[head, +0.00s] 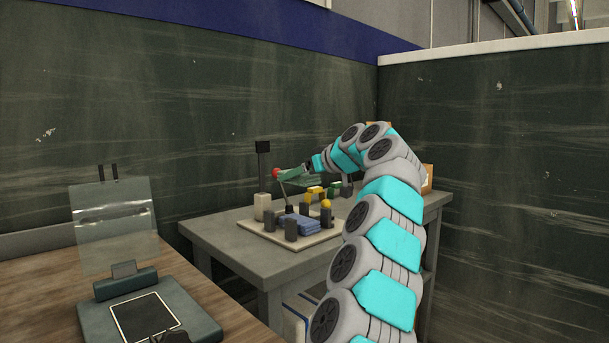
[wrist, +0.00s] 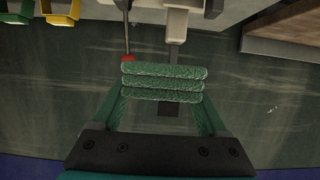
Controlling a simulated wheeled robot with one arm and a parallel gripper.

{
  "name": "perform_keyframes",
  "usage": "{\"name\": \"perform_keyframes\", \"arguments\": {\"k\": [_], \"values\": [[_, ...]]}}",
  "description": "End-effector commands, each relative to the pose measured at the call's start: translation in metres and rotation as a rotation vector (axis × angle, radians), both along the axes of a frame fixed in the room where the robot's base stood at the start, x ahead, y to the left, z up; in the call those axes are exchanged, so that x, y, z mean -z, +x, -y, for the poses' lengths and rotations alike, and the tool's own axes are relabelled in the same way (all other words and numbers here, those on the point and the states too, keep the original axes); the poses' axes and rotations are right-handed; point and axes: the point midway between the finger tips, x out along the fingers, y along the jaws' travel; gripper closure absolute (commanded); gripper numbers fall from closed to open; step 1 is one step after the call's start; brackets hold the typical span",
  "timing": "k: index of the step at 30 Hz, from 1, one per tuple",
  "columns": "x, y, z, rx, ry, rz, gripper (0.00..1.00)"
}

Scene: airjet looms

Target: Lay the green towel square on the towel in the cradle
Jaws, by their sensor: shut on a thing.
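The green towel (head: 300,177) is folded in layers, and it also shows in the wrist view (wrist: 163,84) between the two fingers. My gripper (wrist: 163,98) is shut on it and holds it in the air above the back part of the board. A folded blue towel (head: 299,223) lies low in the cradle, among dark upright posts (head: 291,231) on the pale board. The green towel is above and behind the blue towel in the head view, apart from it. The blue towel does not show in the wrist view.
A red-knobbed lever (head: 276,173) stands close beside the green towel. A clear-panelled device (head: 115,225) stands front left.

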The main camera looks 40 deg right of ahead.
Motion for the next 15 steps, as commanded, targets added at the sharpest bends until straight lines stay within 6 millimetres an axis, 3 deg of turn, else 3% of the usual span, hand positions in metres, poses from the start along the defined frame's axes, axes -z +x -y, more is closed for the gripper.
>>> {"name": "perform_keyframes", "arguments": {"k": [15], "values": [[0.011, 0.000, 0.000, 0.000, 0.001, 0.000, 0.79]]}}
